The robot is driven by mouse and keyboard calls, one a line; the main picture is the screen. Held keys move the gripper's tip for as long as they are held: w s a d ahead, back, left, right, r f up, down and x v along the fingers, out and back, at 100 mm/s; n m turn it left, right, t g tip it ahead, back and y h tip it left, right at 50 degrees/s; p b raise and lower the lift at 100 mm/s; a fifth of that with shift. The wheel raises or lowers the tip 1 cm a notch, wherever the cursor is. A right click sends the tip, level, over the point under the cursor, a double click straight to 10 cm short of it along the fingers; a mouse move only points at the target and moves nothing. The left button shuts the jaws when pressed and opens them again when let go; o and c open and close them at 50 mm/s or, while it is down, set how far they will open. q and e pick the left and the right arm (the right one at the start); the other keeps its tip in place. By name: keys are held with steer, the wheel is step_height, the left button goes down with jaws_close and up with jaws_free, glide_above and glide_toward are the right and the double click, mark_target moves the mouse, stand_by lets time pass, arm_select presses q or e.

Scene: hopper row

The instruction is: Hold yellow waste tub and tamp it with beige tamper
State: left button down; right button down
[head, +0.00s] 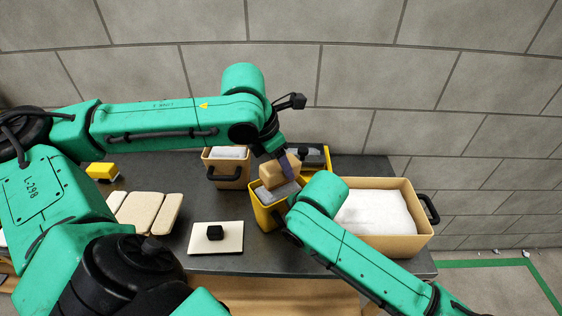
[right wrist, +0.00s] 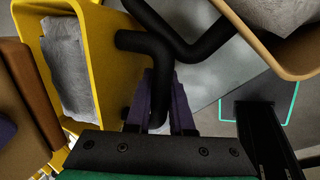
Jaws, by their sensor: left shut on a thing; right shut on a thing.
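The yellow waste tub (head: 265,217) stands on the dark bench with grey waste (head: 287,192) inside. It also shows in the right wrist view (right wrist: 112,75). My left gripper (head: 285,165) is shut on the beige tamper (head: 278,173), a block held over the tub's far part. Part of the tamper shows at the left edge of the right wrist view (right wrist: 28,95). I cannot tell whether it touches the waste. My right gripper (right wrist: 160,85) is shut on the tub's black handle (right wrist: 158,60); my right arm hides this grip in the head view.
A large beige bin (head: 412,243) with white filling stands close right of the tub. A smaller beige bin (head: 228,183) and a yellow container (head: 327,155) stand behind. A pale plate (head: 230,240) with a black knob and several beige slabs (head: 150,211) lie to the left.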

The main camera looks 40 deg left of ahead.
arm_select(q)
steer(key=shift+f, duration=0.2)
steer(key=shift+a+f, duration=0.1)
steer(key=shift+f, duration=1.2)
steer(key=shift+s, duration=0.1)
steer(key=r, duration=0.7)
steer(key=shift+d, duration=0.25)
steer(key=shift+w, duration=0.2)
arm_select(e)
steer(key=c, duration=0.7)
jaws_free()
